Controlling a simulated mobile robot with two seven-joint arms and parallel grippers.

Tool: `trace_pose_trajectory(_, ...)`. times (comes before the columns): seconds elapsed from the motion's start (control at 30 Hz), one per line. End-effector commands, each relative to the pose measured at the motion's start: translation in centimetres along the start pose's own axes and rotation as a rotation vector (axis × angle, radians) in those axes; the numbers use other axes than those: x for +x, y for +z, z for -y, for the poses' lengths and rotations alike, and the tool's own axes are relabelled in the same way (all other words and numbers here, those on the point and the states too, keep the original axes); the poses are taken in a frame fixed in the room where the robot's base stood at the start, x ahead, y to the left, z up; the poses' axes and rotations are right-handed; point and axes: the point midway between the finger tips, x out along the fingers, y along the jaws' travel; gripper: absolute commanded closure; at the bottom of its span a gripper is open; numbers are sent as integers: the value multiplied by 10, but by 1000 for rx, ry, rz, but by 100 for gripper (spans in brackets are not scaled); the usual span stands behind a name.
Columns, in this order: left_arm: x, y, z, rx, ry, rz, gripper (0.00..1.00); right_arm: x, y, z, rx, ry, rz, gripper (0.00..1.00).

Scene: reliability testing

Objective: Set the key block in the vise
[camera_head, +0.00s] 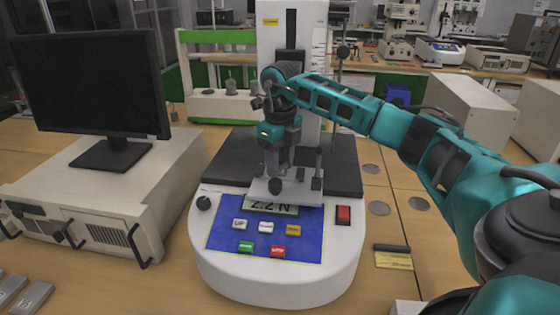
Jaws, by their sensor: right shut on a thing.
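The vise (300,193) is a small silver and dark fixture at the middle of the testing machine, just behind its display. My right gripper (274,168) comes down over it from above, at the foot of the machine's column. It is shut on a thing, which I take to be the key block. The block is too small and too covered by the gripper and the vise parts to make out. I cannot tell whether it touches the vise jaws. My left gripper is not in view.
The machine's white base (275,288) carries a blue button panel (228,238) and a red switch (343,215). A monitor (90,85) stands on a beige case (110,200) at left. Silver pieces (30,297) lie at bottom left. A small dark-and-yellow item (393,260) lies at right.

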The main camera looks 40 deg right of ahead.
Motion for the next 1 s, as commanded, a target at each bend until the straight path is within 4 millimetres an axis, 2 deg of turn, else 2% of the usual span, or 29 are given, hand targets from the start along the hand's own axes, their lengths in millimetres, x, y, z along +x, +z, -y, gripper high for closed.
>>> trace_pose_trajectory(0.03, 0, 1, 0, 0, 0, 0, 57, 2, 0, 0, 0, 0, -1, 57)
trace_pose_trajectory(0.3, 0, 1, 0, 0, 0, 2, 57, 1, 0, 0, 0, 0, -1, 32)
trace_pose_trajectory(0.5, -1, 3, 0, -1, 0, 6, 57, 1, 0, 0, 0, 0, -1, 32)
trace_pose_trajectory(0.63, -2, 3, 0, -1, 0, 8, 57, -6, 0, 0, 0, 0, 0, 32)
trace_pose_trajectory(0.77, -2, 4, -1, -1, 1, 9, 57, -27, 1, 0, 0, 1, 3, 32)
trace_pose_trajectory(1.0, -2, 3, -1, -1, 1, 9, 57, -80, 1, 0, 0, 0, 4, 32)
